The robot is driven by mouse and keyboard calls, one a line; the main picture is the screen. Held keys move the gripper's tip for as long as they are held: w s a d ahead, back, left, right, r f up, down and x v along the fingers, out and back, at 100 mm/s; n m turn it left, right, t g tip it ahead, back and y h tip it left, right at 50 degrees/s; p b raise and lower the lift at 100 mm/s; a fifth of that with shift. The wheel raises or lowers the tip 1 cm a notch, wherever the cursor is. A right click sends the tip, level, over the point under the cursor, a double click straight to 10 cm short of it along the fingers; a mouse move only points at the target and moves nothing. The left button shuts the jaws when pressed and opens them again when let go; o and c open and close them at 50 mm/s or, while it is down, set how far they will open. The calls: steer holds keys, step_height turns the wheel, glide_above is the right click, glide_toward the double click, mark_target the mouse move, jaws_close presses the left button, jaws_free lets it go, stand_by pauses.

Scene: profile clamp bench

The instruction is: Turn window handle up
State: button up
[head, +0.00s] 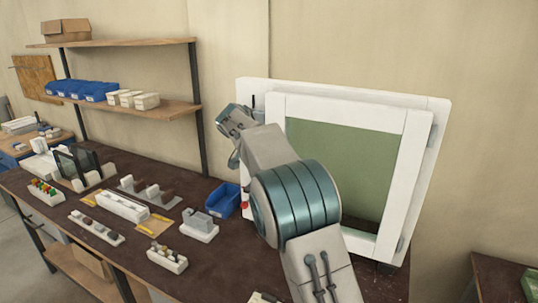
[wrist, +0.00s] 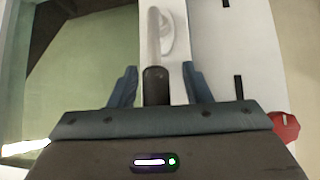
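The window is a white frame (head: 405,165) with a greenish pane (head: 345,165), standing on the bench at the right in the head view. In the wrist view, the window handle (wrist: 154,40) is a pale lever beside an oval plate (wrist: 168,32) on the white frame, with a dark end piece (wrist: 157,86) towards me. My gripper (wrist: 160,88) is open, with one blue-grey finger on each side of the dark end. Gaps show between the fingers and the dark end.
A blue bin (head: 223,200) and several small fixtures stand on the dark bench left of the window. A red part (wrist: 284,127) is close to the gripper's right in the wrist view. Shelves (head: 130,110) are on the wall behind.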

steer(key=b+v, duration=0.2)
steer(key=v, duration=1.1)
steer(key=shift+s+a+r+b, duration=0.2)
steer(key=shift+a+b, duration=0.05)
steer(key=shift+b, duration=0.05)
steer(key=shift+d, duration=0.1)
steer(key=s+d+f+n+g+y, duration=0.1)
steer(key=s+d+f+n+y, duration=0.15)
steer(key=s+d, duration=0.45)
steer(key=s+d+f+n+g+y, duration=0.1)
steer(key=s+d+f+n, duration=0.15)
steer(key=s+d, duration=0.5)
steer(key=s+d+f+n+y, duration=0.1)
steer(key=s+f, duration=0.6)
steer(key=s, duration=0.4)
steer(key=s+d+f+n+g+y, duration=0.1)
steer(key=s+f, duration=0.7)
steer(key=s, duration=0.3)
steer(key=shift+s+d+f+n, duration=0.15)
steer(key=shift+s+n, duration=0.1)
steer(key=shift+n, duration=0.05)
